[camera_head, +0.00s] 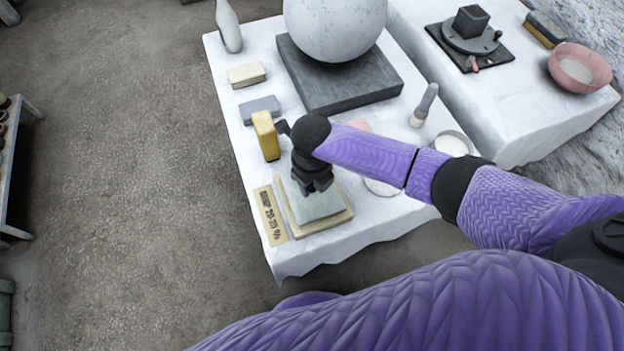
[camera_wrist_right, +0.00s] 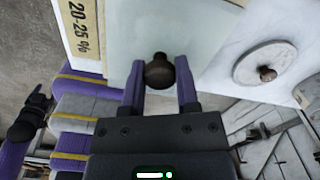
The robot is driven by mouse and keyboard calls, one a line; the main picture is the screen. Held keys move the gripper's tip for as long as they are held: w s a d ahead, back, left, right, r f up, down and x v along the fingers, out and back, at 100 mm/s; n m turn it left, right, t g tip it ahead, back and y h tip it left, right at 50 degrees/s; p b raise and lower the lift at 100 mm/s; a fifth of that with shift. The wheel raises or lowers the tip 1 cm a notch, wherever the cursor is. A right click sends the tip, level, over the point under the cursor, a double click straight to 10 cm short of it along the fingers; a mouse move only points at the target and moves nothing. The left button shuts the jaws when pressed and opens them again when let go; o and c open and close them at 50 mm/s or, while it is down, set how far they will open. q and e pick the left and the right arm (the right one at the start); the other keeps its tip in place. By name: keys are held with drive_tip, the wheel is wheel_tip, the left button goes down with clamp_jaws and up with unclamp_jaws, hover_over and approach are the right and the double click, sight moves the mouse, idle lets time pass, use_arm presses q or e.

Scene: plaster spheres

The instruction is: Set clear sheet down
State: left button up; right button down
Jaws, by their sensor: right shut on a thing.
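The clear sheet (camera_head: 318,207) is a pale greenish pane with a dark round knob (camera_wrist_right: 159,72). In the head view it is over a cream board (camera_head: 341,218) at the table's front left corner, and the board's edge shows around its right and front sides. I cannot tell whether the sheet touches the board. My right gripper (camera_head: 314,184) points down over the sheet and is shut on its knob. In the right wrist view the two fingers (camera_wrist_right: 159,88) stand either side of the knob. My left gripper is not in view.
A strip marked 20-25 % (camera_head: 269,215) lies along the board's left side. A yellow block (camera_head: 265,136) stands behind it. A grey slab (camera_head: 340,85) bears a large plaster sphere (camera_head: 335,25). A white bowl (camera_head: 452,144) and a round lid (camera_wrist_right: 265,64) are to the right.

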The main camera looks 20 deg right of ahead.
drive_tip(key=shift+f, duration=0.35)
drive_tip(key=shift+f+b, duration=0.3)
drive_tip(key=shift+b, duration=0.1)
drive_tip(key=shift+c, duration=1.4)
unclamp_jaws()
